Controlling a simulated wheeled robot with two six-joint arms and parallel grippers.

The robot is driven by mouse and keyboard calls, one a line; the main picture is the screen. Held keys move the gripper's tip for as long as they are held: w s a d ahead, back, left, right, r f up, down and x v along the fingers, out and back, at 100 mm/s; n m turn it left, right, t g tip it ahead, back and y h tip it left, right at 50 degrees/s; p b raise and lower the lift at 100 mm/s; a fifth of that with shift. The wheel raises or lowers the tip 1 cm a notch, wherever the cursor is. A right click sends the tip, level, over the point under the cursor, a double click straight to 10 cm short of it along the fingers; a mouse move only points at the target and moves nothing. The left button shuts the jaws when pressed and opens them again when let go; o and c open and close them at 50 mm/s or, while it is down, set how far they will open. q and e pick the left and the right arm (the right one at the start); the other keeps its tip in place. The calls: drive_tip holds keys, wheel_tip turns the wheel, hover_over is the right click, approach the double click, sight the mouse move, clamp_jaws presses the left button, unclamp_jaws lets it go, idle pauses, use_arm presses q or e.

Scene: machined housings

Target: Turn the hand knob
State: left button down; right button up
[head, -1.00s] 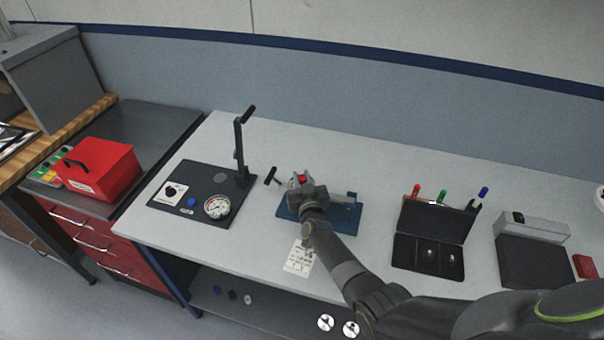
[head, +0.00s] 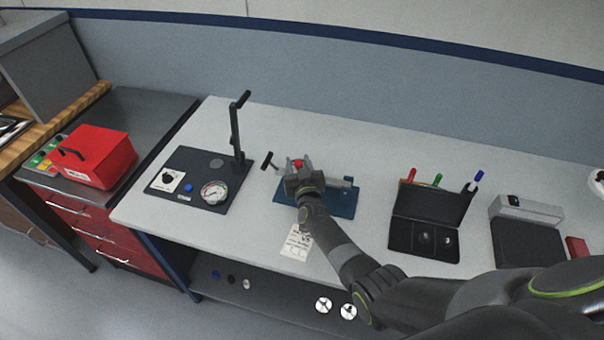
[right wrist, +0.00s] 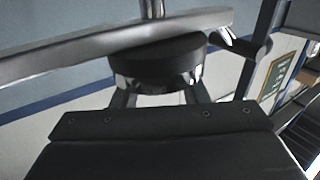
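The hand knob (right wrist: 160,62) is a black round knob in the right wrist view, under a grey metal bar (right wrist: 60,58). My right gripper (right wrist: 160,88) has a finger at each side of the knob and looks shut on it. In the head view my right gripper (head: 296,172) is at the left end of a blue fixture (head: 335,203) on the bench and hides the knob there. A red part (head: 298,162) shows just behind it. A black T-handle (head: 267,160) sticks out to the left of the fixture. My left gripper is out of view.
Left of the fixture is a dark panel (head: 183,207) with a gauge (head: 214,192) and an upright lever (head: 236,135). A paper sheet (head: 297,243) lies in front. An open black case (head: 410,240) and a grey device (head: 530,243) stand to the right.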

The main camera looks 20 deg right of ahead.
drive_tip(key=shift+s, duration=0.7)
drive_tip(key=s+a+b, duration=0.1)
drive_tip(key=s+b, duration=0.1)
drive_tip(key=s, duration=1.3)
drive_tip(key=shift+s+a, duration=0.4)
